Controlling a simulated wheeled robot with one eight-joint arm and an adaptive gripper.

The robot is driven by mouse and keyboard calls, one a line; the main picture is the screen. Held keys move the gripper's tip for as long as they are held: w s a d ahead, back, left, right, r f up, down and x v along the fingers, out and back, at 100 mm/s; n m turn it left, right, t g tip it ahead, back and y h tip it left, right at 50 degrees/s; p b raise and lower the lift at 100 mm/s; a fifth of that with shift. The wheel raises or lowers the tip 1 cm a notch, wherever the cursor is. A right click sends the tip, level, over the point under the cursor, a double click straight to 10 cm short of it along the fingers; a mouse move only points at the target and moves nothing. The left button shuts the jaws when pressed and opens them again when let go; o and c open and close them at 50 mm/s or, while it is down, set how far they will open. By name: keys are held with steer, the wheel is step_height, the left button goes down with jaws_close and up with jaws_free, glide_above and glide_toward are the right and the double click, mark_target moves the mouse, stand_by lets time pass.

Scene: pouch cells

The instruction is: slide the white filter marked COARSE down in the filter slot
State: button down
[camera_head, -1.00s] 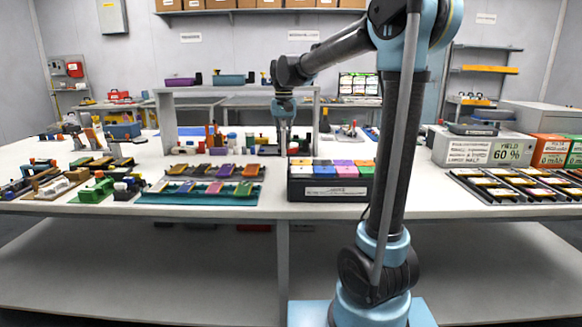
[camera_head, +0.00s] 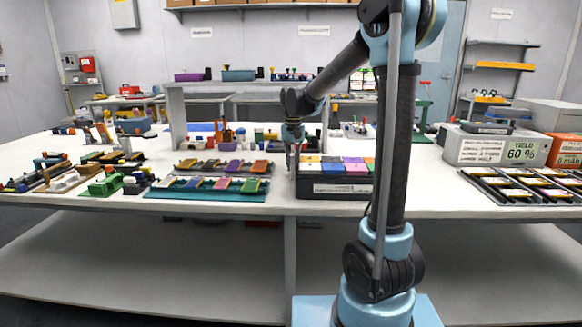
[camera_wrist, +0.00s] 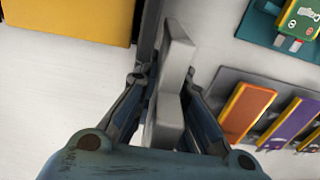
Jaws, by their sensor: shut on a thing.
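My gripper (camera_head: 294,158) is at the left side of the black box in the head view. In the wrist view my gripper (camera_wrist: 163,88) is shut on a pale grey-white slab (camera_wrist: 172,85), which looks like the white filter. The slab stands edge-on between the fingers and sticks out past them. No COARSE marking is readable on it. The slab is too small to make out in the head view. I cannot pick out the filter slot in either view.
The black box (camera_head: 335,191) holds several coloured blocks; a yellow block (camera_wrist: 70,18) shows close by in the wrist view. A teal mat (camera_head: 208,194) with several coloured cells lies to the left. Bare white table (camera_wrist: 60,105) shows beside my gripper.

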mark_target(293, 144)
steer(key=shift+f, duration=0.4)
steer(key=shift+f, duration=0.2)
steer(key=c, duration=1.7)
jaws_free()
steer(key=shift+o, duration=0.2)
steer(key=r, duration=1.6)
steer(key=shift+s+a+r, duration=0.2)
steer(key=shift+o, duration=0.5)
steer(key=shift+w+d+r, duration=0.1)
steer(key=shift+d+r, duration=0.1)
steer(key=shift+r, duration=1.65)
step_height(293, 144, down, 12)
steer(key=shift+r, duration=0.1)
steer(key=shift+w+f, duration=0.2)
steer(key=shift+f, duration=2.5)
